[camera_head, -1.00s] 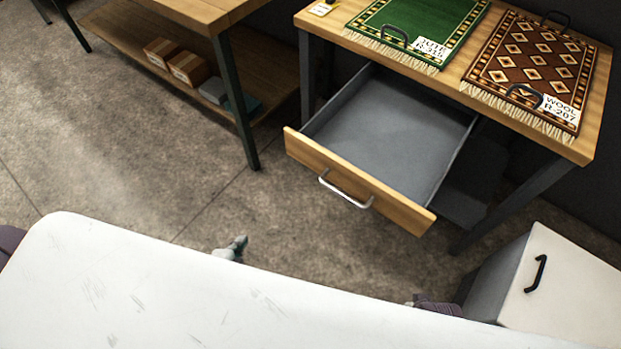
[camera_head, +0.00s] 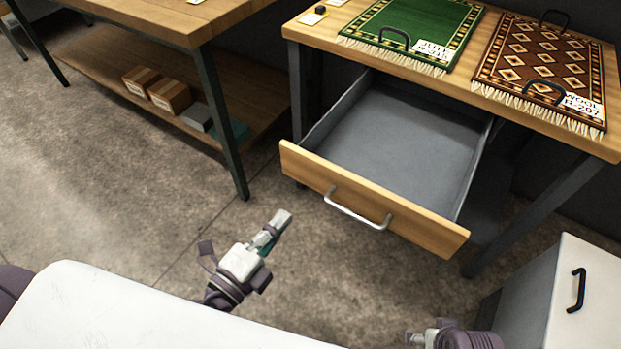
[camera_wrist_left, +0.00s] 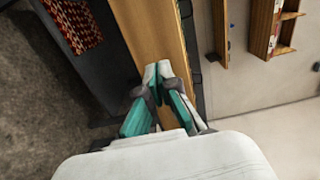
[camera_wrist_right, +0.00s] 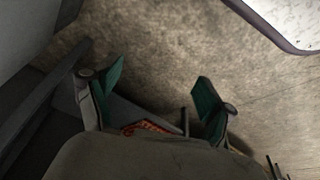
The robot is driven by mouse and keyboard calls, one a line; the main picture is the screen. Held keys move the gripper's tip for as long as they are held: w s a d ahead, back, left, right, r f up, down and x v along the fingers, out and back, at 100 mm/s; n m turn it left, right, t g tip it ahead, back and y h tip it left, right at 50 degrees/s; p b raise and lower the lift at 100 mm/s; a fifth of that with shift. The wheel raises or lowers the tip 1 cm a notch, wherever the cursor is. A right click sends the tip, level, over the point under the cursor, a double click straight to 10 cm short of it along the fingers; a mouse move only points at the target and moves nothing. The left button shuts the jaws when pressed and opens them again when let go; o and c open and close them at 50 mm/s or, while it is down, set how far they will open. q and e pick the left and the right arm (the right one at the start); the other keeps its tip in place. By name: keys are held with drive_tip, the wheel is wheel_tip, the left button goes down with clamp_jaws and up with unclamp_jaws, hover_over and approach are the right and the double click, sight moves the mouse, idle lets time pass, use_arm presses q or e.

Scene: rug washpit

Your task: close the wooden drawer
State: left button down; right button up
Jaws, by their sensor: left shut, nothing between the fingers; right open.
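The wooden drawer (camera_head: 300,163) hangs well out of the table (camera_head: 400,65), and its grey inside looks empty. Its wooden front carries a curved metal handle (camera_head: 345,211). My left gripper (camera_head: 283,217) is shut and empty, in front of and below the left part of the drawer front, with a visible gap in the picture. In the left wrist view its fingers (camera_wrist_left: 157,72) meet, with a wooden surface beyond them. My right gripper (camera_wrist_right: 160,80) is open and empty over the floor; in the head view only part of it shows at the bottom edge.
A green rug (camera_head: 415,30) and a brown patterned rug (camera_head: 540,62) lie on the table. A second table with a lower shelf (camera_head: 105,72) holding boxes (camera_head: 170,96) stands at left. A white cabinet (camera_head: 590,255) with a black handle stands at right. The floor before the drawer is clear.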

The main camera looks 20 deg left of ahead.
sight(318, 176)
use_arm(q)
drive_tip(key=p+x, duration=0.3)
drive_tip(key=x, duration=0.6)
drive_tip(key=shift+w+p, duration=0.1)
drive_tip(key=shift+p, duration=0.3)
drive_tip(key=shift+w+d+f, duration=0.1)
drive_tip(key=shift+w+d, duration=0.1)
drive_tip(key=shift+w, duration=0.25)
use_arm(e)
drive_tip(key=s+f+g, duration=0.1)
drive_tip(key=s+f, duration=0.3)
drive_tip(key=f, duration=1)
drive_tip(key=shift+d+f, duration=0.15)
drive_tip(key=shift+f, duration=0.15)
